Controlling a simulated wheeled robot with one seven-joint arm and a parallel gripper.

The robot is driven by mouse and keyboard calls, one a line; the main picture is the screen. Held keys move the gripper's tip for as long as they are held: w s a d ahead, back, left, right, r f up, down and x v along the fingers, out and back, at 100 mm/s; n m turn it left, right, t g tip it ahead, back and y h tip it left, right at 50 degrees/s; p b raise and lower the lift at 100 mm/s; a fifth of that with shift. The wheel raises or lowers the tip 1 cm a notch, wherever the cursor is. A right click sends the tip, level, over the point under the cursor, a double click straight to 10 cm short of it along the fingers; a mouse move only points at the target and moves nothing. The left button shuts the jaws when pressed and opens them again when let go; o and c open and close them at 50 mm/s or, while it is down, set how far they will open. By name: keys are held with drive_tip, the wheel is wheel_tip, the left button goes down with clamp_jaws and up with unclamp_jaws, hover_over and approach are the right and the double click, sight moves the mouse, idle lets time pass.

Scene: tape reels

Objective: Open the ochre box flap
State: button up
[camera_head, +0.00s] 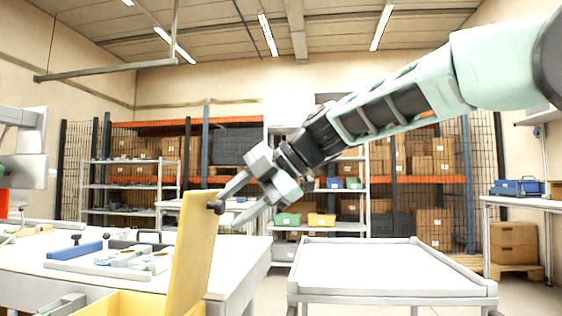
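The ochre box (125,304) is at the bottom left, cut off by the frame's lower edge. Its flap (190,252) stands nearly upright at the box's right side, leaning slightly right at the top. My gripper (227,214) comes in from the upper right, with its fingers apart and nothing seen between them. The dark tip of the left finger overlaps the flap's right edge near the top; I cannot tell whether it touches. The other finger is to the right of the flap. Most of the box's inside is out of view.
A white table (40,268) behind the box holds a tray of parts (120,258) and a blue block (74,250). An empty grey cart (390,270) stands to the right. Shelves with cartons line the back. Floor shows between table and cart.

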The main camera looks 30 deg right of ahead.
drive_tip(key=p+v, duration=0.3)
drive_tip(key=v, duration=1.2)
drive_tip(key=shift+a+r, duration=0.3)
drive_tip(key=shift+r, duration=0.15)
drive_tip(key=shift+s, duration=0.1)
drive_tip(key=s+a+f+m+g+h, duration=0.2)
drive_tip(key=a+f+m, duration=0.3)
drive_tip(key=f, duration=0.5)
drive_tip(key=s+a+f+m+g+h, duration=0.15)
drive_tip(key=a+f+m, duration=0.35)
drive_tip(key=f, duration=0.6)
drive_tip(key=s+a+f+m+g+h, duration=0.3)
drive_tip(key=s+f+m+h, duration=0.3)
drive_tip(key=s+f, duration=1.15)
wheel_tip(320, 180, up, 33)
drive_tip(key=y+p, duration=0.1)
drive_tip(key=p, duration=3.3)
drive_tip(key=shift+w+a+r+m, duration=0.2)
drive_tip(key=shift+w+m, duration=0.2)
